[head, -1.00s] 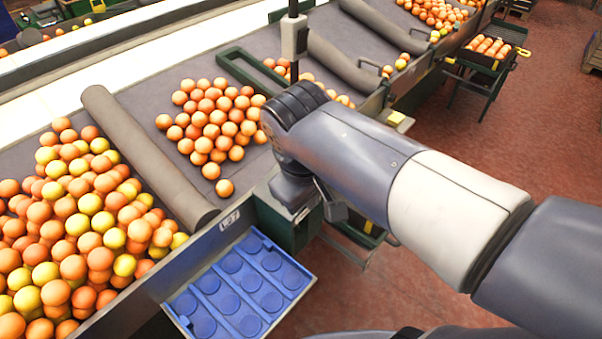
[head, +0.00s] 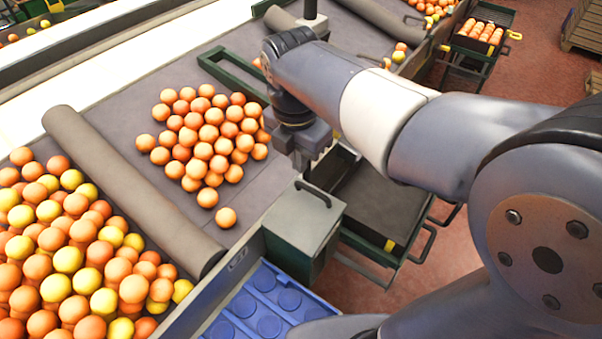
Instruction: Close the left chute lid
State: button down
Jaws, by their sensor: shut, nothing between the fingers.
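A green box with a flat grey top and a dark bar handle (head: 305,215) stands at the front edge of the sorting table; its top looks level, and I take it for the left chute's lid. My gripper (head: 306,165) points down just behind and above this box, near the table edge. Its fingers look shut and empty. A gap shows between it and the handle in the picture, but I cannot tell whether any part touches the box.
Oranges lie loose on the grey table (head: 120,120); a mixed orange and yellow heap is at lower left behind a grey roller (head: 135,190). A blue dimpled tray (head: 265,305) is below the box. A dark tray on a stand (head: 385,205) is to its right.

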jog(key=shift+n, duration=0.4)
jog(key=w+f, duration=0.1)
jog(key=f, duration=0.3)
jog(key=w+d+f, duration=0.1)
jog(key=f, duration=0.3)
jog(key=w+f, duration=0.1)
jog(key=f, duration=0.2)
jog(key=shift+d+f, duration=0.2)
jog(key=shift+f, duration=0.2)
jog(key=shift+w+d+f, duration=0.3)
jog(key=shift+w+f, duration=0.1)
jog(key=shift+f, duration=0.05)
